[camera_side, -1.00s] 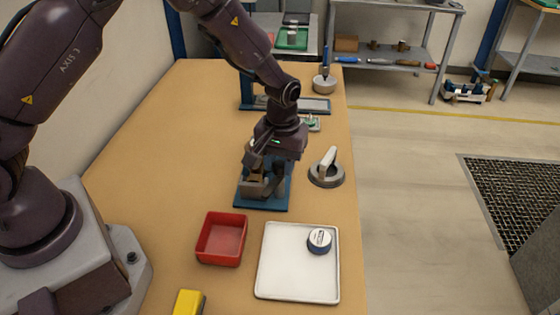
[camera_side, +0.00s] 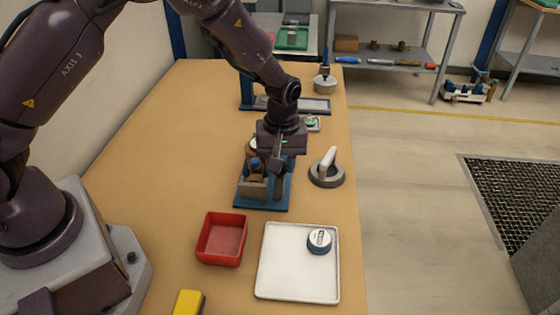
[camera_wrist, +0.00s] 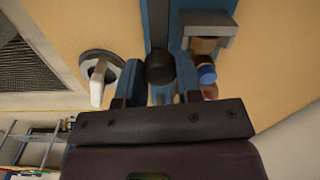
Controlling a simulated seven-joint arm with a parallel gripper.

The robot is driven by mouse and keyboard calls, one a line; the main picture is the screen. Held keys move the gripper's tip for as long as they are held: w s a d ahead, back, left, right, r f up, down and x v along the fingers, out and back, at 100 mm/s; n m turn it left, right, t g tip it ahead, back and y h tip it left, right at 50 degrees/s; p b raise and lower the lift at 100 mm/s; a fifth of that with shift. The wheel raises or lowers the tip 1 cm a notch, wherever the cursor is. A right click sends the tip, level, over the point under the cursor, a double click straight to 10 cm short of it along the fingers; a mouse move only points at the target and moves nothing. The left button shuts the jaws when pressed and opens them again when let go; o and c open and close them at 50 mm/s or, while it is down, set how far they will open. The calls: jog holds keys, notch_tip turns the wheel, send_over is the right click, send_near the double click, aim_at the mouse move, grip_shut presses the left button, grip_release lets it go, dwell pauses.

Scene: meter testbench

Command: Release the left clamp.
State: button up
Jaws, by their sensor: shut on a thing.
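A blue fixture plate (camera_side: 262,205) stands on the bench and carries a grey bracket (camera_side: 252,188). The bracket also shows in the wrist view (camera_wrist: 210,22), with a blue-capped part (camera_wrist: 206,74) beside it. My gripper (camera_wrist: 159,78) points down at the right side of the fixture. Its fingers are on either side of a dark round knob (camera_wrist: 160,66), which appears to be the clamp handle, and are shut on it. In the side view my gripper (camera_side: 279,178) hides much of the clamp, so I cannot tell its exact position.
A round grey base with a white lever (camera_side: 328,168) stands just right of the fixture. A red bin (camera_side: 222,240) and a white tray (camera_side: 272,285) with a round meter (camera_side: 319,240) are in front. A blue stand (camera_side: 247,95) is behind. The bench's left side is clear.

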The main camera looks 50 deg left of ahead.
jog(key=o, duration=0.9)
jog(key=shift+o, duration=0.2)
notch_tip(320, 180, up, 13)
jog(key=shift+w, duration=0.2)
jog(key=shift+d, duration=0.1)
